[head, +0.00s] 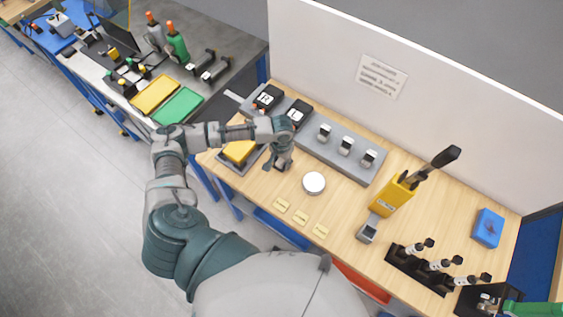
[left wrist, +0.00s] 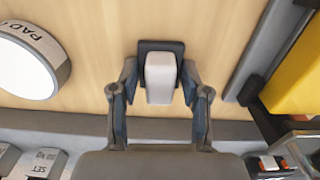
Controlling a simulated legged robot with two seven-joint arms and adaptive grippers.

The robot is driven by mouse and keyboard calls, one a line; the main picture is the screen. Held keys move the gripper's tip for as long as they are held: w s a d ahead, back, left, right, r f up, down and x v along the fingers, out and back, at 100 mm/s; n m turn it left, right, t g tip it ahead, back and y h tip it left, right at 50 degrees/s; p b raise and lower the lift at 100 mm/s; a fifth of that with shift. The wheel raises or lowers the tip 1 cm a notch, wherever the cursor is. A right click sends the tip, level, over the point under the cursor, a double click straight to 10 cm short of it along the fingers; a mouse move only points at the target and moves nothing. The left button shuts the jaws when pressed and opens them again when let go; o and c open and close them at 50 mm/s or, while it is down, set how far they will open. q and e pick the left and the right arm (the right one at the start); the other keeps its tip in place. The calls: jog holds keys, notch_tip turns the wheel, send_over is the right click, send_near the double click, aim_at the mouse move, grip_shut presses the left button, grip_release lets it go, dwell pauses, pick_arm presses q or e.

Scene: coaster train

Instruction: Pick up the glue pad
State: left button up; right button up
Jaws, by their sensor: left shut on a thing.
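A round white tin (head: 314,183) stands on the wooden bench; in the left wrist view its side (left wrist: 40,55) reads "PAD G", the rest cut off. My left gripper (head: 278,162) is just up-left of the tin, pointing down. In the left wrist view my left gripper (left wrist: 160,90) is shut on a pale block with a dark square base (left wrist: 162,72). I cannot tell from its look whether this block is the glue pad.
A grey rack (head: 315,145) holds black blocks and several pale-handled ones behind the gripper. A yellow pad (head: 239,151) sits left of it. Small yellow plates (head: 300,218) lie in front. A yellow press (head: 390,198) stands to the right. Bench between the tin and press is clear.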

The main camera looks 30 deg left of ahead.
pick_arm(q)
jog(key=shift+r, duration=0.1)
jog(key=shift+r, duration=0.6)
notch_tip(320, 180, up, 2)
jog(key=shift+r, duration=0.2)
jog(key=s+d, duration=0.1)
jog(key=s, duration=0.4)
jog(key=s+d, duration=0.1)
jog(key=s, duration=0.4)
jog(key=s+d+r+b, duration=0.1)
jog(key=s, duration=0.4)
jog(key=shift+s+d+r, duration=0.1)
jog(key=shift+s+d, duration=0.2)
